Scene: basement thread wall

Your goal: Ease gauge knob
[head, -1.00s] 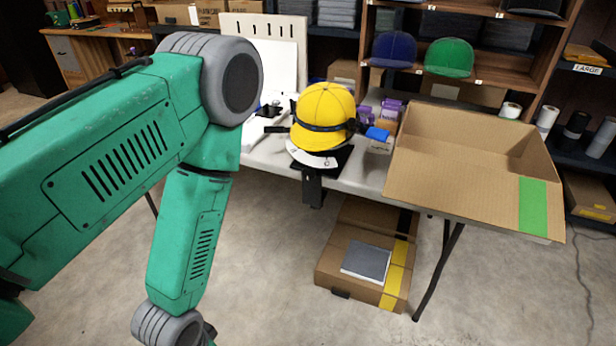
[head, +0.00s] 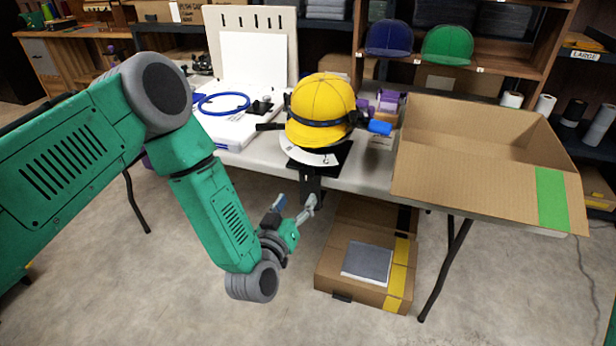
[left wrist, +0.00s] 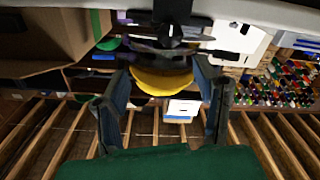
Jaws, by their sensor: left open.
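A yellow cap (head: 320,105) sits on the cap gauge, with a black band around it and a white scale plate (head: 308,154) beneath. A dark bracket (head: 311,182) hangs from the gauge at the table's front edge. My left gripper (head: 308,207) is just below and in front of this bracket, apparently empty. In the left wrist view, its two fingers stand wide apart (left wrist: 165,72), with the cap's yellow underside beyond them. A dark knob-like part (left wrist: 172,33) shows above the gap; I cannot tell if it is the gauge knob. My right gripper is out of view.
The table (head: 365,180) holds an open cardboard box (head: 480,170) at right and a blue ring (head: 222,102) at left. A blue-ended part (head: 380,127) sticks out right of the cap. The floor in front is clear.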

